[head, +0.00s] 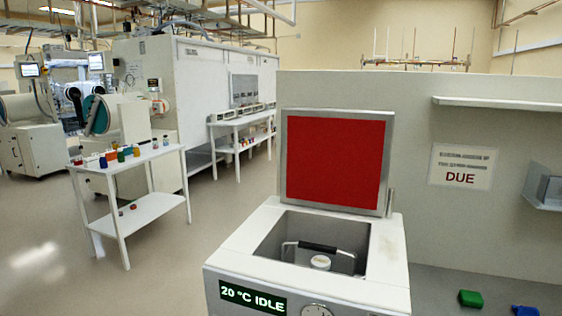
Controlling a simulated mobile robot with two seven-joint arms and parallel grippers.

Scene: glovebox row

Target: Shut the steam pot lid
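The steam pot (233,255) is a white box-shaped unit at the bottom centre of the head view. Its lid (335,160) stands upright and open at the back edge, with a red inner face and a grey rim. Inside the open well are a black-handled carrier (318,246) and a round white-topped item (320,262). The front panel display (252,297) reads 20 °C IDLE, with a dial gauge (317,310) beside it. Neither of my grippers shows in this view.
A wall panel (420,130) with a DUE notice (462,166) stands behind the pot. A shelf (497,103) juts out at right. Green (471,298) and blue (525,310) items lie at lower right. A white table (128,165) with small bottles stands left; the floor between is clear.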

